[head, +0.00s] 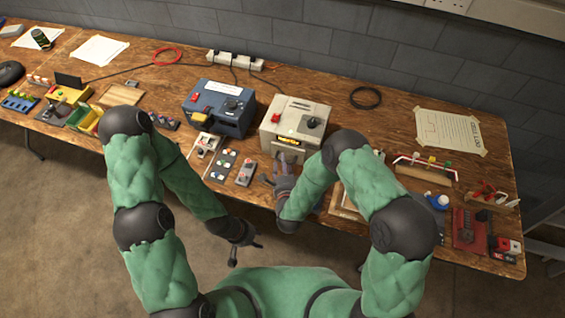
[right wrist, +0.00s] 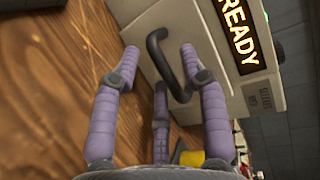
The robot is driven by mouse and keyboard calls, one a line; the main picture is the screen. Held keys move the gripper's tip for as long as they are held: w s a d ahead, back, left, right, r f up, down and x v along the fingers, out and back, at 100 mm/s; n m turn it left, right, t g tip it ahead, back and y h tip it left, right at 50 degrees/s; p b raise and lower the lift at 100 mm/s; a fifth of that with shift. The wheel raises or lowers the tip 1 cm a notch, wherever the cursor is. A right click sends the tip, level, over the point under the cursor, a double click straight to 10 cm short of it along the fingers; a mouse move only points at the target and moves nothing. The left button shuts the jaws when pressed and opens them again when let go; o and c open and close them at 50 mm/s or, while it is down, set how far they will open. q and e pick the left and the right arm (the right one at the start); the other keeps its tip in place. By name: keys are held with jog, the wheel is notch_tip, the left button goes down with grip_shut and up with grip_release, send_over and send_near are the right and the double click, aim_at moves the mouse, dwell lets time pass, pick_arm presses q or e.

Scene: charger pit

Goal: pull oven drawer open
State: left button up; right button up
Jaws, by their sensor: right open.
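The oven is a beige box (head: 295,118) on the workbench, with a red button and a dark knob on top. Its lit sign (right wrist: 236,32) reads READY in the right wrist view. Below the sign is a pale front panel with a dark curved handle (right wrist: 165,66). My right gripper (head: 279,168) is at the oven's front. In the right wrist view its purple fingers (right wrist: 158,58) are spread, with the handle between them; contact is unclear. I cannot tell whether the drawer is fully shut. My left gripper (head: 246,253) is empty, fingers apart, in front of the bench edge.
A blue device (head: 220,108) stands left of the oven. Small switch panels (head: 221,163) and a grey remote-like box (head: 246,173) lie left of my right gripper. A wooden frame (head: 346,203) lies to its right. A black cable ring (head: 365,97) lies behind right.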

jog(key=shift+x, duration=0.85)
jog(key=shift+c, duration=0.3)
grip_shut()
jog(key=shift+s+f, duration=0.1)
